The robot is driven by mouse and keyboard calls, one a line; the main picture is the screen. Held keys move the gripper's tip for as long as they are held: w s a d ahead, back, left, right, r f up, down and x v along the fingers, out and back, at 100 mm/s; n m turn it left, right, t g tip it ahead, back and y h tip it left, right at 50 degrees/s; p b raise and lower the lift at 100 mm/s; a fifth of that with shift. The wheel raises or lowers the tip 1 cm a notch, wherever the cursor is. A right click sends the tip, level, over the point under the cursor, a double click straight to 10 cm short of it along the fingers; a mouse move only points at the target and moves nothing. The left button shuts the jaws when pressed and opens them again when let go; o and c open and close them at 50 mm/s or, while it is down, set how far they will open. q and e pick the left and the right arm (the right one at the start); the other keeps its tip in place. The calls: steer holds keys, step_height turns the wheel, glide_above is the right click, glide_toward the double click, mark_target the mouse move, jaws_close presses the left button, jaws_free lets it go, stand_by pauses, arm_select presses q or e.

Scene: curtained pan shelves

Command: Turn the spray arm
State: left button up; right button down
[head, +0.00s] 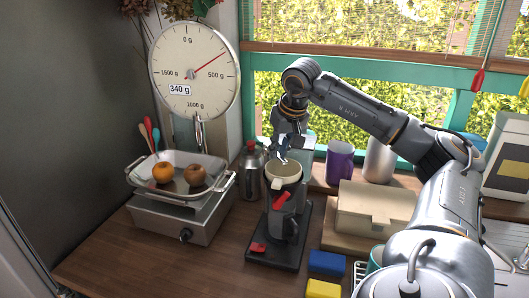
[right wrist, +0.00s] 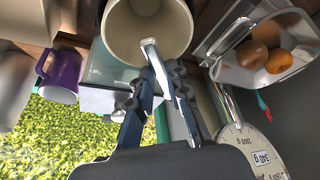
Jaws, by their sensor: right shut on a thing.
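My right gripper (head: 284,152) reaches in from the right, pointing down over a cream pot (head: 285,170) on a dark stand (head: 284,226) with red parts. In the right wrist view its fingers (right wrist: 163,82) are shut on a shiny, slim metal piece (right wrist: 152,50), seemingly the spray arm. The metal piece's tip lies against or over the pot's rim; which one I cannot tell. The cream pot fills the top of the right wrist view (right wrist: 118,38), open and seemingly empty. The spray arm's mount is hidden. My left gripper is out of view.
A hanging dial scale (head: 193,72) and a metal pan (head: 170,192) with fruit stand left. A purple jug (head: 340,160) and beige box (head: 374,212) are right. Blue (head: 327,262) and yellow (head: 323,289) blocks lie in front.

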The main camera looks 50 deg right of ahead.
stand_by(0.4)
steer(key=c, duration=1.3)
jaws_free()
steer(key=shift+d, duration=0.1)
steer(key=v, duration=1.2)
